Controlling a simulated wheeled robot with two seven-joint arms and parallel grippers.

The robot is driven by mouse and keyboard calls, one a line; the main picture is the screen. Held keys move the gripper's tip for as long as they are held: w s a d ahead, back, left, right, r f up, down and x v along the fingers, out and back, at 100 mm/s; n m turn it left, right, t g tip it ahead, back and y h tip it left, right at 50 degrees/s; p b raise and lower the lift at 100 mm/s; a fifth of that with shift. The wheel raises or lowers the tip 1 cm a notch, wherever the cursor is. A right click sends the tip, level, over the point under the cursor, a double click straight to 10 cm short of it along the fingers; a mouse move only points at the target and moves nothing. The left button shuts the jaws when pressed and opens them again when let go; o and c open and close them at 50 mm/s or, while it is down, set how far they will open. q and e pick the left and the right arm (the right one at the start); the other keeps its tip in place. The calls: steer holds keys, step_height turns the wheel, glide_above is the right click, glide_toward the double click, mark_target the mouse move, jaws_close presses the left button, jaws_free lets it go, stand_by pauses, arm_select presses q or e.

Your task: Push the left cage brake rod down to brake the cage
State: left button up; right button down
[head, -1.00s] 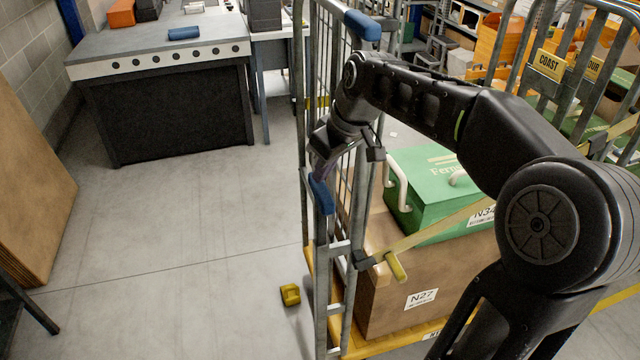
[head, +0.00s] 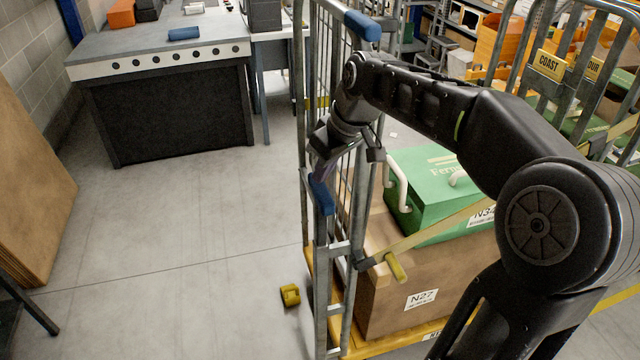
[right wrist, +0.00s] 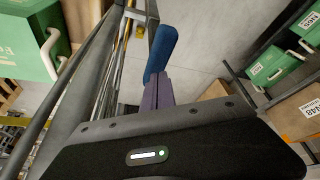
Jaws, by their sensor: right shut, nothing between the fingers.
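The cage (head: 335,250) is a grey metal frame on a yellow base. A blue sleeve (head: 321,195) sits at its near left edge, and I take it as the brake rod's grip. The sleeve also shows in the right wrist view (right wrist: 162,48), slightly tilted. My right gripper (head: 321,174) is at the upper end of this sleeve, with its purple fingers shut and empty. In the right wrist view, the fingertips (right wrist: 157,80) overlap the sleeve's end; I cannot tell whether they press on it. My left gripper is out of view.
The cage carries a cardboard box (head: 390,300) and a green case (head: 430,180), with a strap (head: 440,222) across. A second blue sleeve (head: 362,25) is higher up. A small yellow piece (head: 290,295) is low beside the cage. Floor left is clear up to a workbench (head: 180,110).

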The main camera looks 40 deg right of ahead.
mark_target(327, 191)
steer(key=shift+f, duration=0.2)
stand_by(0.4)
steer(key=shift+f+b, duration=2.85)
steer(key=shift+f, duration=0.5)
step_height(327, 191, up, 8)
steer(key=p, duration=0.5)
steer(key=shift+f+p, duration=0.25)
steer(key=shift+p, duration=0.15)
